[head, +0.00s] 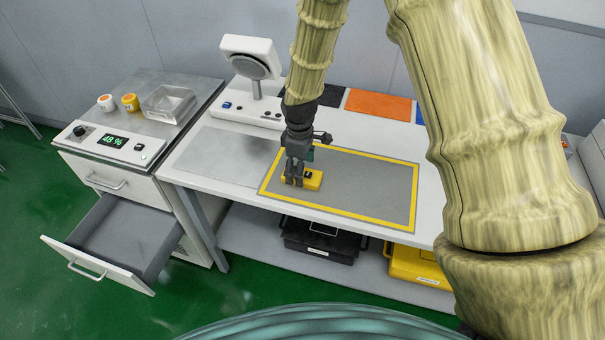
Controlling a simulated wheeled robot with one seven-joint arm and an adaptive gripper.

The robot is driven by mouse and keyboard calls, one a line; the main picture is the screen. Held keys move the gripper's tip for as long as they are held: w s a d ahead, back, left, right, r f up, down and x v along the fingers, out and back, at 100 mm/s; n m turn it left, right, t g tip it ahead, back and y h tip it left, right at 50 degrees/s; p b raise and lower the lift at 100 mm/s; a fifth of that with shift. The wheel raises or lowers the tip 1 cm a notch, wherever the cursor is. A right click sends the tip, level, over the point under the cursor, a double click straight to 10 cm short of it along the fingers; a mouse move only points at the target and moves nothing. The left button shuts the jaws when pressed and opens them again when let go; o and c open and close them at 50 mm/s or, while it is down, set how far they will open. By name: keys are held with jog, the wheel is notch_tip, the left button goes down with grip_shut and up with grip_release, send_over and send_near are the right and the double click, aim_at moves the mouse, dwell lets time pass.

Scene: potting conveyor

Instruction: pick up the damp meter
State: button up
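A small yellow device with a dark patch on top, which looks like the damp meter (314,181), lies on the grey mat with the yellow border (365,185), near the mat's left side. My gripper (294,181) points down at the left part of the device, with its fingertips low, close to the mat. The fingers hide part of the device. I cannot tell whether they are closed on it or only beside it.
Black and orange mats (378,106) lie along the back edge. At the left, a drawer (118,235) hangs open below a cabinet with two small jars and a clear tray (168,103).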

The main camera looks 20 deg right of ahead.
jog(key=shift+s+f, duration=0.15)
jog(key=shift+f, duration=0.75)
jog(key=c, duration=1.2)
jog(key=shift+o, duration=0.2)
jog(key=shift+r, duration=0.15)
